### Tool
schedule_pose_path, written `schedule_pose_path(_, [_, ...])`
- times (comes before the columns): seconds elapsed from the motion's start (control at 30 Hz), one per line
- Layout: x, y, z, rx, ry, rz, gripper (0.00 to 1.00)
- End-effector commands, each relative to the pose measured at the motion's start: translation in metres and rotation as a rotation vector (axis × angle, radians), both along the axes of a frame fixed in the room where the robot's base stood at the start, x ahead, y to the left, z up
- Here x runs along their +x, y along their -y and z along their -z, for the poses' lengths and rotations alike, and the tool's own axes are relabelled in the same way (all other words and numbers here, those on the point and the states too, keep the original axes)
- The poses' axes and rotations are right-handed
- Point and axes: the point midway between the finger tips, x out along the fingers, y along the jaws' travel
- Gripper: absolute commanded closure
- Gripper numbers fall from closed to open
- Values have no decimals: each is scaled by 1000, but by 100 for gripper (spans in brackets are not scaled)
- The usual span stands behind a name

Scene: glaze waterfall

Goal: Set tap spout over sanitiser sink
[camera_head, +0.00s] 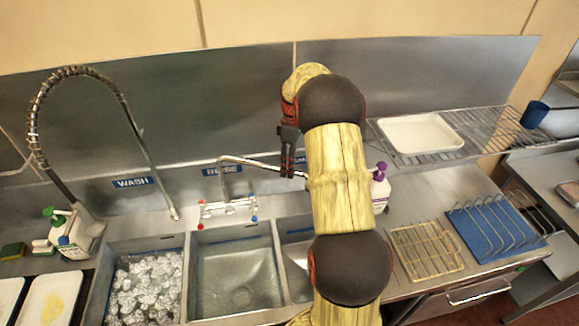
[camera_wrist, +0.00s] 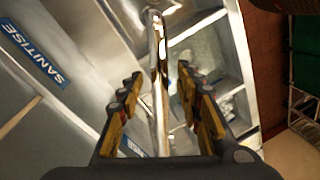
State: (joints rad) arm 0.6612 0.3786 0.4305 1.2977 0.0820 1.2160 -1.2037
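The chrome tap spout (camera_head: 262,163) rises from the tap body (camera_head: 228,208) behind the middle sink and reaches right to my gripper (camera_head: 288,165). In the wrist view, the spout (camera_wrist: 160,85) runs between the two fingers of my gripper (camera_wrist: 158,88). The fingers are apart, with gaps on both sides of the tube. The sanitiser sink (camera_head: 297,258) is the right-hand basin, partly hidden by my arm. My arm hides the area around the spout's tip in the head view, so its exact place over the basins is unclear.
The rinse sink (camera_head: 238,270) is in the middle; the foam-filled wash sink (camera_head: 147,290) is at left. A coiled spray hose (camera_head: 75,72) arches over the left. A bottle with a purple top (camera_head: 380,185) stands close right of my arm. Wire racks (camera_head: 425,250) lie further right.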

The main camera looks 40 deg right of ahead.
Motion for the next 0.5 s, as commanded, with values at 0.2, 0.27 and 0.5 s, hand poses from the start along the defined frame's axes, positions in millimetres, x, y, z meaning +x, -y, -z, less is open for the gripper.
schedule_pose_path(0.2, [0,0,0,1,0,0,64])
schedule_pose_path(0.27, [0,0,-1,0,0,0,64])
schedule_pose_path(0.5, [3,6,-29,-1,2,0,64])
